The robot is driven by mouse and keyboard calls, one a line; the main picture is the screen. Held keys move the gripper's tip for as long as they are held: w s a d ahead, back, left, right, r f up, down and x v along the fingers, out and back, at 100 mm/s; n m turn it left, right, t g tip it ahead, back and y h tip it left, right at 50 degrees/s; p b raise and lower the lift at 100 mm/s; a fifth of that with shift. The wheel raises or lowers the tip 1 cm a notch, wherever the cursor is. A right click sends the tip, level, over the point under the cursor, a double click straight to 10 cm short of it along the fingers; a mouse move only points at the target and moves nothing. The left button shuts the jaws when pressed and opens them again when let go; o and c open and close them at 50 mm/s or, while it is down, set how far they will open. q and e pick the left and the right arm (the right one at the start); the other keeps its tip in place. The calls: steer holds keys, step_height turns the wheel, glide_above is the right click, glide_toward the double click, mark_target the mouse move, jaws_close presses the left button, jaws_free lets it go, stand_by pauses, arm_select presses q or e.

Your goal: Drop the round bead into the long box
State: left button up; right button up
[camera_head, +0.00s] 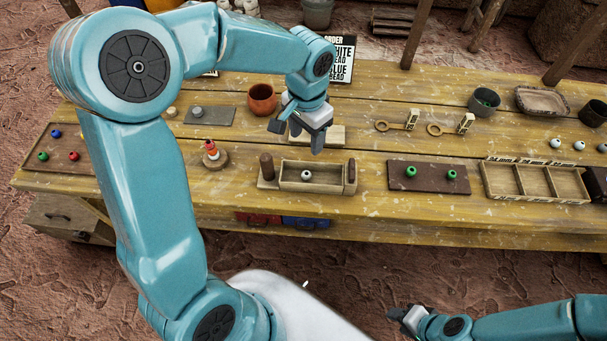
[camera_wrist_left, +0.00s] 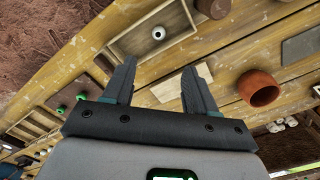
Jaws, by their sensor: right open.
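A long wooden box (camera_head: 325,187) stands at the middle of the table's front, and it also shows in the left wrist view (camera_wrist_left: 185,27). A white round bead (camera_head: 306,175) with a dark hole lies inside it; the left wrist view shows the bead (camera_wrist_left: 158,33) too. My left gripper (camera_head: 301,143) is above the table, behind and above the box. In the left wrist view its fingers (camera_wrist_left: 160,78) are apart with nothing between them. My right gripper (camera_head: 402,318) is low in front of the table, away from the box, open, with no object visible in it.
Wooden posts (camera_head: 267,167) flank the box. A dark board with green beads (camera_head: 430,179) and a divided tray (camera_head: 535,181) are to the right. A small figure on a round stand (camera_head: 212,155) is left. A clay pot (camera_head: 262,99) and a pale block (camera_head: 330,136) are behind.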

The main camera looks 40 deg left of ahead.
arm_select(q)
steer(key=shift+r, duration=0.15)
step_height(320, 180, up, 16)
steer(key=shift+p, duration=0.4)
stand_by(0.3)
